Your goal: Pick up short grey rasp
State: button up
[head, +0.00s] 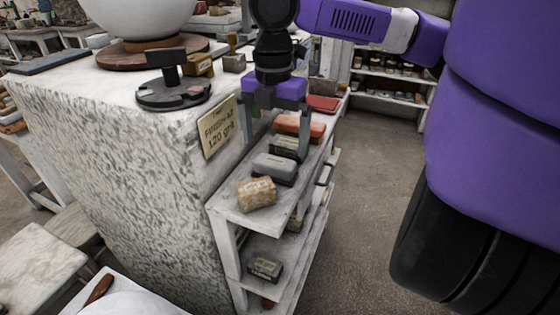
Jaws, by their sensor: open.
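A short grey block with a dark underside (274,164), which best fits the short grey rasp, lies on the top board of the narrow white shelf unit (228,207). My gripper (273,150) points down over the board, its two fingers spread apart. The fingers hang around or just above the area of the grey block and the dark block behind it. I cannot tell their exact height or whether they touch anything. Nothing shows held between them.
A tan block (256,194) lies in front of the grey one. Behind it are a dark block (285,146), an orange-red block (298,125) and a red one (323,104). A rough plaster plinth (130,150) with a sign (217,128) stands close left. Open floor (375,170) lies right.

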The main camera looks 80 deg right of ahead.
aim_at(275, 160)
notch_tip(275, 160, down, 7)
jog(key=shift+d+f+b, duration=0.1)
jog(key=shift+f+b, duration=0.1)
jog(key=shift+b, duration=0.45)
jog(key=shift+c, duration=0.4)
jog(key=c, duration=1.5)
